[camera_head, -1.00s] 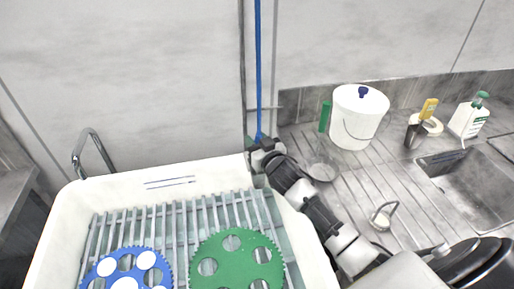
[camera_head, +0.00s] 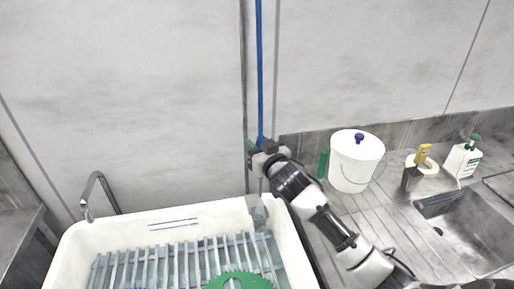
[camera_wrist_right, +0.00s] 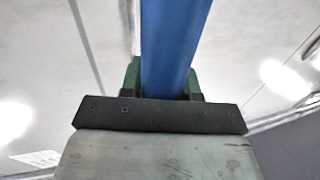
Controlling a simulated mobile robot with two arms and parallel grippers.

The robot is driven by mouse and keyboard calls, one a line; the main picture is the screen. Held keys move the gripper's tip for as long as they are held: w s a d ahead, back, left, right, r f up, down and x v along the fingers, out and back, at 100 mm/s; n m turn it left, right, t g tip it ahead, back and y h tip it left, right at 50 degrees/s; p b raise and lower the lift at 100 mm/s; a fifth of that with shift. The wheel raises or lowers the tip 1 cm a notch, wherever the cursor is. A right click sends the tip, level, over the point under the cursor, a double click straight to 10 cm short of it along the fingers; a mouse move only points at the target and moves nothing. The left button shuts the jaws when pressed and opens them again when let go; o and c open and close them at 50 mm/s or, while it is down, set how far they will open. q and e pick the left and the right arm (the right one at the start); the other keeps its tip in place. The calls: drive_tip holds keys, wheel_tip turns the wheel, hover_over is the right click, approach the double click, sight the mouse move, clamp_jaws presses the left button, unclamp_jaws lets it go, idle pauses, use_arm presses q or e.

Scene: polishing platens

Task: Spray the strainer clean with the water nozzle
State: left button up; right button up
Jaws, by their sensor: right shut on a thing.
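My right gripper (camera_head: 258,150) is shut on the blue hose of the water nozzle (camera_head: 259,70), which rises straight up along the back wall. In the right wrist view the blue hose (camera_wrist_right: 172,45) runs between the green fingers. A narrow grey piece (camera_head: 259,210) hangs below the gripper at the tub's back right corner; I cannot tell if it is the nozzle's end. I cannot make out the strainer now; a round, see-through item on the drainboard earlier is now behind my right arm. My left gripper is out of view.
A white tub (camera_head: 95,232) with a slatted rack (camera_head: 185,262) and a green toothed disc (camera_head: 238,282) stands in front. A chrome tap (camera_head: 97,190) is at its left. A white bucket (camera_head: 352,165), a soap bottle (camera_head: 462,160) and a sink (camera_head: 470,230) are at the right.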

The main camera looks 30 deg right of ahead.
wheel_tip(320, 180, up, 17)
drive_tip(key=p, duration=1.3)
drive_tip(key=shift+r, duration=0.15)
drive_tip(key=s+d, duration=0.3)
drive_tip(key=d, duration=1)
drive_tip(key=s+d, duration=0.4)
drive_tip(key=d, duration=0.9)
drive_tip(key=shift+d, duration=0.35)
